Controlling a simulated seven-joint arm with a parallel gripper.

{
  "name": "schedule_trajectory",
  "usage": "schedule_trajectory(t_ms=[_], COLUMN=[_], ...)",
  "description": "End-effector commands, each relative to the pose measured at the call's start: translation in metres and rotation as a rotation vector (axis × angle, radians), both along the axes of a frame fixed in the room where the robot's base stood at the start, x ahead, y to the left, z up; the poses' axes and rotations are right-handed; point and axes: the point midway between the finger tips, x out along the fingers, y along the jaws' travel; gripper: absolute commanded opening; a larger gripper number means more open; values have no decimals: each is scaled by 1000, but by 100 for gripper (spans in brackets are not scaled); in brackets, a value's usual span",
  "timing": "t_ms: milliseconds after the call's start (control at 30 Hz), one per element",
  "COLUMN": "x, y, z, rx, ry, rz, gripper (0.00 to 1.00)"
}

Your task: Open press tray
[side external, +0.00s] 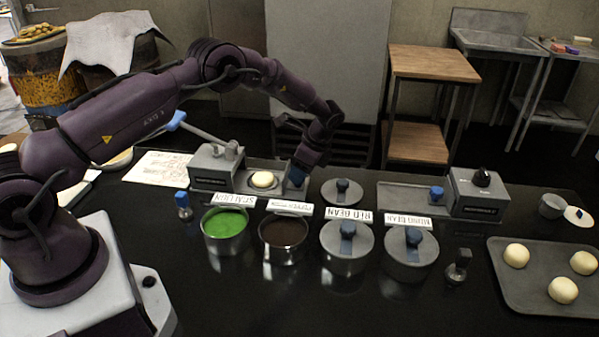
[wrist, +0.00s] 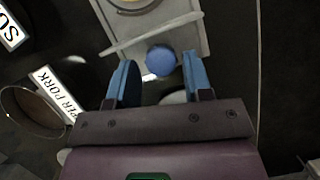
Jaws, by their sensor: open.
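The grey press (side external: 217,167) stands at the back of the black counter, with its flat tray (side external: 245,184) reaching to the right. A pale dough ball (side external: 263,180) sits on the tray. The wrist view shows the tray (wrist: 185,12) at the top, with a round blue knob (wrist: 160,61) at its near end. My gripper (side external: 297,175) is low over the tray's right end. In the wrist view its two blue fingers stand apart, one on each side of the knob, with visible gaps. In the side view my gripper mostly hides the knob.
Open pots of green filling (side external: 225,228) and dark filling (side external: 283,238) stand in front, beside two lidded pots (side external: 347,246) (side external: 408,252). A loose lid (side external: 342,192) lies right of my gripper. A second press (side external: 477,193) and a dough tray (side external: 515,284) are farther right.

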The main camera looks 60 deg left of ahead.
Motion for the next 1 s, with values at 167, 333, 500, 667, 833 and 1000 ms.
schedule_trajectory(t_ms=[167, 333, 500, 667, 833, 1000], x=[10, 18, 23, 25, 25, 25], y=[-13, -25, -33, -37, -38, -38], z=[37, 71, 96, 107, 109, 109], rx=[0, -1, -1, -1, -1, -1], ry=[-8, -7, -4, -4, -4, -5], rz=[-3, -2, -2, -1, -1, 1], gripper=[46, 46, 46, 46, 46, 46])
